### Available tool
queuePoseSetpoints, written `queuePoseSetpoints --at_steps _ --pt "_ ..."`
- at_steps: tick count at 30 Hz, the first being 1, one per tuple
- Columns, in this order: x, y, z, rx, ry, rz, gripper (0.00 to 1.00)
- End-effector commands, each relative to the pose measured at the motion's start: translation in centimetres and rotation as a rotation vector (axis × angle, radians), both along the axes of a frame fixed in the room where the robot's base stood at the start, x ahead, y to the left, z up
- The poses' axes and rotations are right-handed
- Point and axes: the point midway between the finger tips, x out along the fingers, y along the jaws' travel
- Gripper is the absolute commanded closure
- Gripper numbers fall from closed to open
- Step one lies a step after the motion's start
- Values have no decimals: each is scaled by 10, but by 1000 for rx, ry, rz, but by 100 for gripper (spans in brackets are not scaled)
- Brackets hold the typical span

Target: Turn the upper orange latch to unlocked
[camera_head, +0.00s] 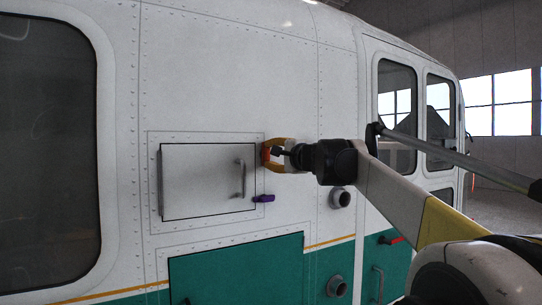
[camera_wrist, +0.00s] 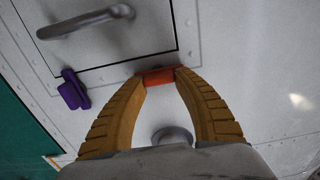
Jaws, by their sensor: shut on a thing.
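The upper orange latch (camera_head: 265,156) is at the upper right edge of a closed light-grey hatch door (camera_head: 203,184) on the helicopter's side. In the head view it looks roughly upright, partly hidden by my gripper. My gripper (camera_head: 269,154) has its yellow ribbed fingers shut on it. In the wrist view the orange latch (camera_wrist: 157,76) lies across between the two fingertips of my gripper (camera_wrist: 159,79). Its ends are partly covered by the fingertips.
A grey bar handle (camera_head: 241,178) stands out from the hatch near the latches. A round grey port (camera_head: 340,197) protrudes at the right. A green panel (camera_head: 235,275) lies below.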

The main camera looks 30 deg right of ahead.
Motion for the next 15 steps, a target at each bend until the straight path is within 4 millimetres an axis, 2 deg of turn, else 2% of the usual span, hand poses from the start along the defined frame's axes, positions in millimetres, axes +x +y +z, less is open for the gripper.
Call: queuePoseSetpoints --at_steps 2,3,5,15 --pt "0 0 1 3 -1 0 92" --pt "0 0 1 3 -1 0 59" --pt "0 0 1 2 -1 0 41" --pt "-2 0 1 0 0 0 39"
